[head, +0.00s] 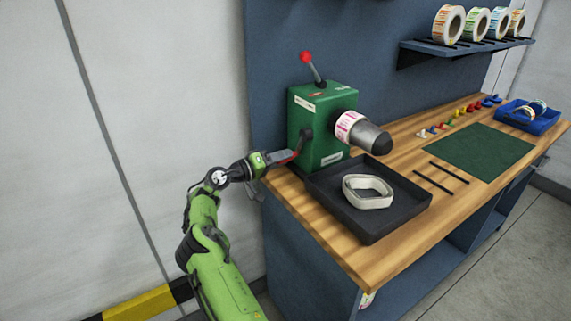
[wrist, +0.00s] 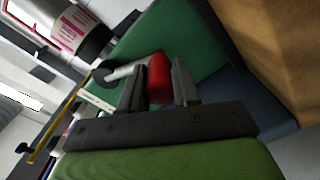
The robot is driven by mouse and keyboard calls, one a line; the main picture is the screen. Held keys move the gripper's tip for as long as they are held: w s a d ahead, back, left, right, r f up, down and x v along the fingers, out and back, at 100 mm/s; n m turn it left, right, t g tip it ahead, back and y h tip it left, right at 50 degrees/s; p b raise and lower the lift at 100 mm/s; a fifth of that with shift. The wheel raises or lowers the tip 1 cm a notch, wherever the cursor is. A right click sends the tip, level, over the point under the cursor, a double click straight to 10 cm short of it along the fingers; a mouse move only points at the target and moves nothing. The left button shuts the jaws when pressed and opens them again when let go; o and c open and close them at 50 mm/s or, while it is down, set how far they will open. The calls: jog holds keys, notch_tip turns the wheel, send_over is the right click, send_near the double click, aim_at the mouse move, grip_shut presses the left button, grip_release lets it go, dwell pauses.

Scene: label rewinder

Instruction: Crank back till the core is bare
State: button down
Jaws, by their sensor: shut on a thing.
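The green label rewinder (head: 305,120) stands on the wooden bench, with a red-knobbed lever (head: 306,58) tilted up on its top. Its grey core (head: 371,138) sticks out to the right, with a band of white and pink printed label (head: 349,127) around the end near the housing. The label band also shows in the wrist view (wrist: 74,29). My gripper (wrist: 161,82) is shut on the red crank handle (wrist: 158,76) at the left side of the machine. In the head view my gripper (head: 285,156) partly hides the handle.
A black tray (head: 375,228) below the core holds a loose whitish loop of label strip (head: 367,191). A green mat (head: 480,149), two dark rods, small coloured pieces and a blue bin (head: 540,126) lie farther right. Label rolls stand on a wall shelf (head: 465,48).

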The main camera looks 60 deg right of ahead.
jog(key=shift+w+d+r+m+p, duration=0.25)
jog(key=shift+w+r+m, duration=0.3)
jog(key=shift+m, duration=0.4)
jog(key=shift+w+d+r+m+p, duration=0.25)
jog(key=shift+w+r+m, duration=0.1)
jog(key=shift+w+m, duration=0.5)
jog(key=shift+s, duration=0.1)
jog(key=c, duration=0.8)
grip_release()
jog(key=p+v, duration=0.2)
jog(key=v, duration=1.3)
jog(key=shift+a+p, duration=0.35)
jog(key=shift+p, duration=0.05)
